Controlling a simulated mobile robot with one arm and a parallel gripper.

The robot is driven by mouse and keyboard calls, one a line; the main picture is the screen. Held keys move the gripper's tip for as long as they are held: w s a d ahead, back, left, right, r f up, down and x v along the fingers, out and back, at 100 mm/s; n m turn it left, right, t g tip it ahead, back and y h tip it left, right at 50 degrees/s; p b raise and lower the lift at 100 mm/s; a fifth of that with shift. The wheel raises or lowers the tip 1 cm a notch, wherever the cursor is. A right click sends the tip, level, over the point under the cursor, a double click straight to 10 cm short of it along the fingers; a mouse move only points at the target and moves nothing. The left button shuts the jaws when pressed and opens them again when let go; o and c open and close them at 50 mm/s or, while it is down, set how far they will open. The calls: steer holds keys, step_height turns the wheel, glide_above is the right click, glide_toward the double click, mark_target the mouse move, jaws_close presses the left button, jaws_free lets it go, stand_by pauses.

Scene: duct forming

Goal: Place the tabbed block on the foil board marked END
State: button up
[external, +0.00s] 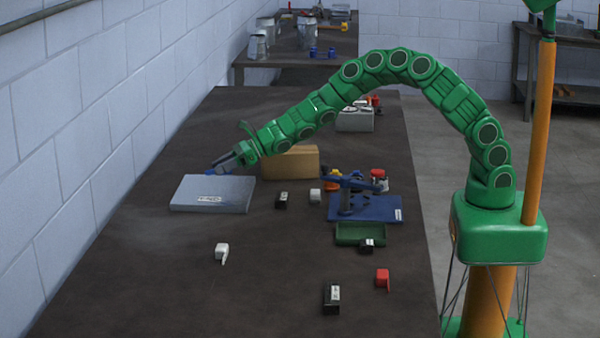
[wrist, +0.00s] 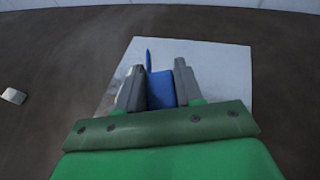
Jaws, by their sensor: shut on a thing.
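The foil board (external: 205,199) is a flat silver-grey slab on the table at the left, with a white label that appears to read END; it also shows in the wrist view (wrist: 215,62). My gripper (external: 233,163) is over the board's back right part. It is shut on a blue block (wrist: 161,88), which has a thin blue tab (wrist: 148,60) sticking out past the left finger. I cannot tell whether the block touches the board or is just above it. The fingers hide the block's sides.
A cardboard box (external: 291,163) stands right of the board, close to my arm. A blue fixture (external: 365,208) and green tray (external: 350,235) sit at the right. The table left of the board is clear.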

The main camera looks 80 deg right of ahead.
mark_target(218, 189)
steer(key=shift+w+d+f, duration=0.1)
steer(key=shift+w+f, duration=0.7)
steer(key=shift+f, duration=1.7)
steer(key=shift+f, duration=0.1)
steer(key=o, duration=1)
steer(key=shift+o, duration=0.2)
